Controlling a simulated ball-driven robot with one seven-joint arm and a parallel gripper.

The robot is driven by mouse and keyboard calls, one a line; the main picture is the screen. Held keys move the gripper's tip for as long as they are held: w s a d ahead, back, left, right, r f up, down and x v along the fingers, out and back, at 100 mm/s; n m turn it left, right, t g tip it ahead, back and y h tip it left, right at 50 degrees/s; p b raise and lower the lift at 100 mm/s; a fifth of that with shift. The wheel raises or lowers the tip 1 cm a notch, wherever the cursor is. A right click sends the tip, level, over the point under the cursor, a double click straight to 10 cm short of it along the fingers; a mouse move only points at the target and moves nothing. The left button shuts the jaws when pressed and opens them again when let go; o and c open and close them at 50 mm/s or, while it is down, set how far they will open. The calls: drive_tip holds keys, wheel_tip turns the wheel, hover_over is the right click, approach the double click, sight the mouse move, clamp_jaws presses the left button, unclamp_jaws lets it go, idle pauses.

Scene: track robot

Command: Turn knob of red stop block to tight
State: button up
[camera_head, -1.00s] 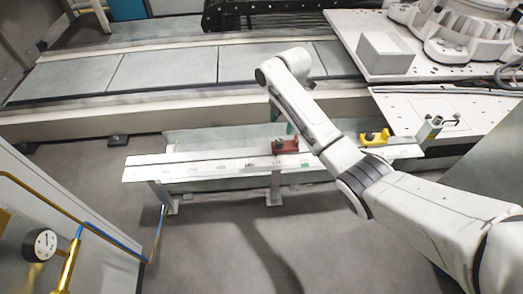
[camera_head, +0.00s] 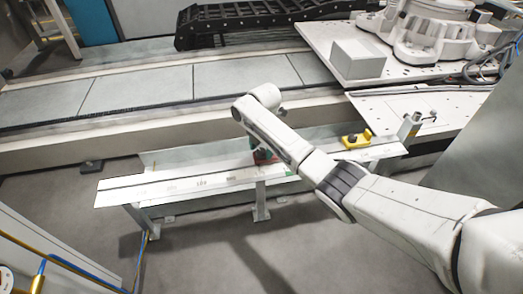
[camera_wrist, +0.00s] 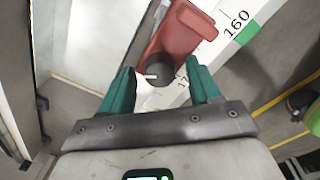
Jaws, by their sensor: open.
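The red stop block (camera_wrist: 184,30) sits on the white scale rail (camera_head: 180,182). In the wrist view it fills the top middle, beside the printed 160 and a green mark. Its dark round knob (camera_wrist: 159,70) faces my gripper, with a small pale pin or mark at its left. My gripper (camera_wrist: 162,82) is open, with one green finger on each side of the knob. I cannot tell whether the fingers touch it. In the head view my arm hides most of the red block (camera_head: 262,157).
A yellow stop block (camera_head: 356,140) sits farther right on the rail, near a grey end post (camera_head: 409,128). A grey box (camera_head: 358,59) stands on the white platform behind. Grey floor lies open in front of the rail.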

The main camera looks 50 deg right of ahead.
drive_tip(key=c, duration=1)
drive_tip(key=shift+c, duration=0.2)
